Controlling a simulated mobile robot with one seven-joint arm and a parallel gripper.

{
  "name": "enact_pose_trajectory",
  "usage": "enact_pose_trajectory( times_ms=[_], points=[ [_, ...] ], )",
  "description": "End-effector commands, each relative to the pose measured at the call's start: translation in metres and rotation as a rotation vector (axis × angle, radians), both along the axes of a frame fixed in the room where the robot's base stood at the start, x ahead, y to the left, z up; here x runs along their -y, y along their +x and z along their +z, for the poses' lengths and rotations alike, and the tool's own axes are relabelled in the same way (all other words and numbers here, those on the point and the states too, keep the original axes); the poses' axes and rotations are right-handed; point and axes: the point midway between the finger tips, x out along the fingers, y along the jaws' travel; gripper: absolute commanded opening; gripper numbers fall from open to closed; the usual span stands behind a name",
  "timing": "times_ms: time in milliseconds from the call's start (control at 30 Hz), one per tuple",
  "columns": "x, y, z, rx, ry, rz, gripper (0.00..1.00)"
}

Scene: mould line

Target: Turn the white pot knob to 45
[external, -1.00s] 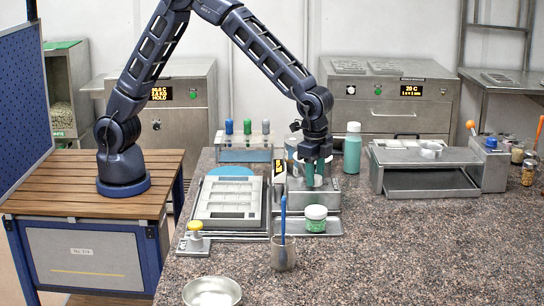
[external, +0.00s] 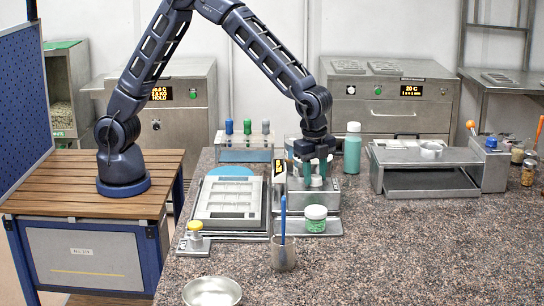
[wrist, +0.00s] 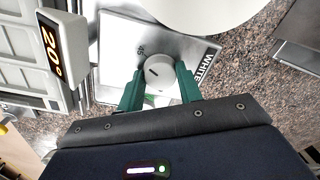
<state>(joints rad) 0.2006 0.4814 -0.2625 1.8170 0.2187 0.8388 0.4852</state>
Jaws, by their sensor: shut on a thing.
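The white pot knob (wrist: 158,70) is a round pale knob with a short dark pointer line, on a metal plate (wrist: 120,45) marked "WHITE". A small mark that looks like "45" is printed beside the knob at its upper left. My gripper (wrist: 160,88) has its green fingers on either side of the knob and is shut on it. In the external view my gripper (external: 317,176) points straight down over the metal unit, with the knob (external: 316,181) just showing between the fingertips. The white pot (wrist: 200,10) is cut off at the top of the wrist view.
A display (wrist: 53,45) reading about 20° stands left of the knob. A jar with green contents (external: 316,218) and a cup with a blue brush (external: 283,252) stand in front. A teal bottle (external: 352,148) is right of the arm. The counter's right front is clear.

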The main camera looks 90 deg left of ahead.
Motion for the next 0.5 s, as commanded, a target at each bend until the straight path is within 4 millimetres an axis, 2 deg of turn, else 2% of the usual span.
enact_pose_trajectory(
  times_ms=[200,233,300,500],
  points=[
    [0.0005,0.0007,0.0004,0.002,-0.001,0.000,0.12],
    [0.0004,0.0007,0.0004,0.002,-0.001,0.000,0.41],
    [0.0004,0.0005,0.0003,0.001,0.000,0.000,0.55],
    [0.0003,0.0003,0.0002,0.001,0.000,0.001,0.57]
  ],
)
